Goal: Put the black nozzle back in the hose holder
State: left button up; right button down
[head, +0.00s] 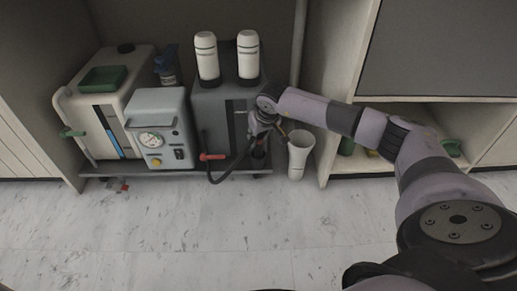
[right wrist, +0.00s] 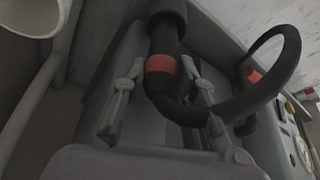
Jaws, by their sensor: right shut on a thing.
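My right gripper (head: 262,133) is in front of the dark grey machine in the head view. In the right wrist view, the gripper (right wrist: 162,74) has its fingers on both sides of the black nozzle (right wrist: 163,44), near its red band. It is shut on the nozzle. A black hose (right wrist: 277,85) loops from the nozzle to the right. A wider dark cylinder (head: 258,160) shows just below the gripper in the head view; I cannot tell whether it is the hose holder or part of the nozzle. My left gripper is not in view.
A white cup-shaped container (head: 299,154) stands just right of the gripper. The dark grey machine (head: 212,120) carries two white bottles (head: 207,56). A light grey box with a gauge (head: 160,125) and a beige tank (head: 118,80) stand left. The floor in front is mostly clear.

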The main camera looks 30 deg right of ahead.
aim_at(258, 144)
notch_tip(258, 144, down, 4)
jog(key=b, duration=0.2)
jog(key=shift+r+b, duration=0.15)
jog(key=shift+b, duration=0.25)
jog(key=shift+r, duration=0.15)
jog(key=c, duration=1.6)
grip_release()
